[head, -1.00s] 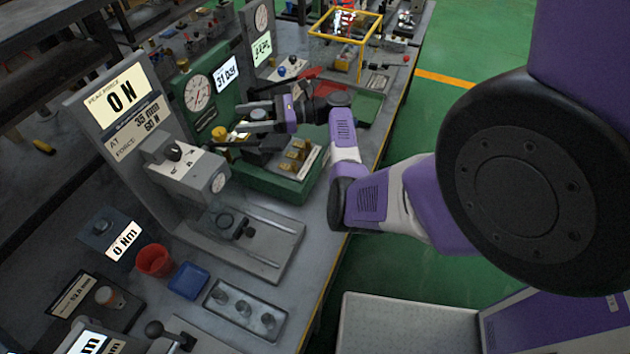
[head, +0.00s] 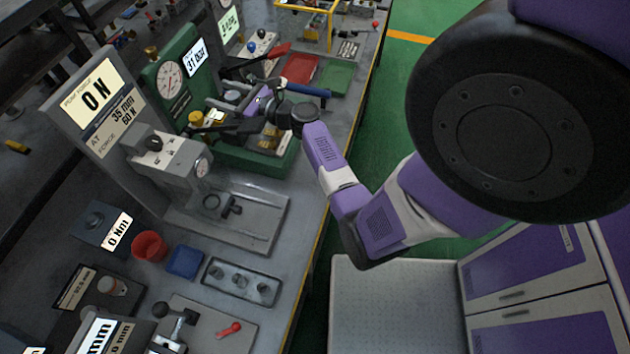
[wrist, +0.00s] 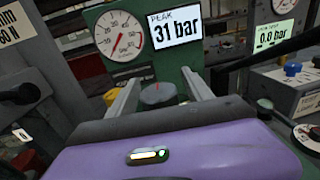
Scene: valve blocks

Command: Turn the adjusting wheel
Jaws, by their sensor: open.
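The green test stand (head: 165,120) carries a round gauge (head: 170,80) and a display reading 31 bar (head: 195,58). In the wrist view the gauge (wrist: 118,36) and the "PEAK 31 bar" display (wrist: 176,22) are ahead. A grey round knob with a red mark (wrist: 157,94), seemingly the adjusting wheel, shows between my fingers, its lower part hidden by my gripper body. My gripper (wrist: 159,80) is open, one finger on each side of the knob; contact cannot be told. In the head view my gripper (head: 213,115) reaches left over the stand, hiding the wheel.
A yellow knob (wrist: 111,97) is close outside my left finger. A grey force stand (head: 165,165) is nearer in the head view. A neighbouring stand reads 0.0 bar (wrist: 273,35), with a black lever at right. Red (head: 300,68) and green (head: 335,77) trays lie behind.

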